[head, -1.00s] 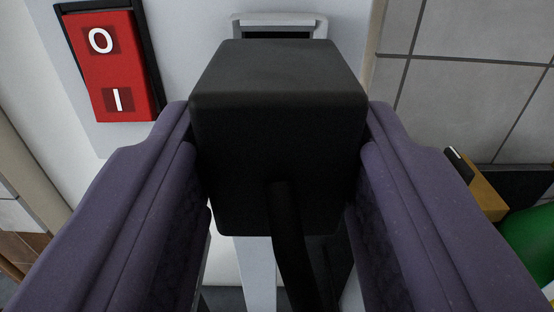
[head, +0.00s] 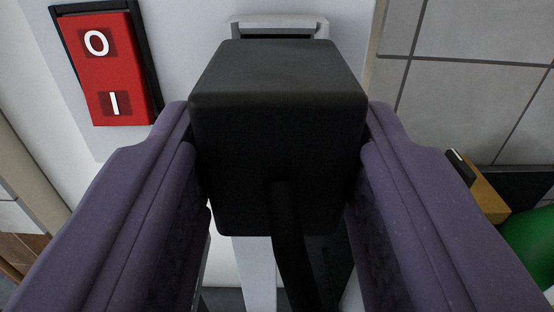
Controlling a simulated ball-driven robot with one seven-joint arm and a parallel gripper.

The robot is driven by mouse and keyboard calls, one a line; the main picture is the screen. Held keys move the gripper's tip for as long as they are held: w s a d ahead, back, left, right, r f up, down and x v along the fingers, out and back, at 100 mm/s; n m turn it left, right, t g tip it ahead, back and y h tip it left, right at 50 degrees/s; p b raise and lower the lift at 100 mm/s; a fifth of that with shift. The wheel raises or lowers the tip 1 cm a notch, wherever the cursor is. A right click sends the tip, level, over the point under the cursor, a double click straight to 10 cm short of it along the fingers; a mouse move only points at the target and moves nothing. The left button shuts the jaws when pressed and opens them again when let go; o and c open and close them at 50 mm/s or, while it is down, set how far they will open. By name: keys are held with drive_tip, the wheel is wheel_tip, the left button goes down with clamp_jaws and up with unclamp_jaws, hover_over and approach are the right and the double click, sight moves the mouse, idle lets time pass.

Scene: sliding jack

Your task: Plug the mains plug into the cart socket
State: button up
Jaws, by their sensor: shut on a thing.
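The black mains plug (head: 278,130) fills the middle of the head view, with its black cable hanging down from its back. My gripper (head: 278,165) is shut on the plug, one purple finger on each side. The cart socket (head: 278,22) shows just beyond the plug's top edge as a light grey frame with a narrow dark opening. The plug hides most of the socket. The plug's pins are hidden, and I cannot tell whether plug and socket touch.
A red rocker switch (head: 106,70) marked O and I sits on the white panel (head: 195,40) to the left. Grey tiles (head: 470,80) cover the wall at right. A yellow-brown object (head: 488,200) and a green rounded object (head: 532,240) stand at lower right.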

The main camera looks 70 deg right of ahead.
drive_tip(key=shift+w+d, duration=0.25)
drive_tip(key=shift+d, duration=0.35)
drive_tip(key=o, duration=1.2)
drive_tip(key=shift+c, duration=0.2)
drive_tip(key=p+v, duration=0.2)
drive_tip(key=v, duration=0.5)
drive_tip(key=shift+a, duration=0.3)
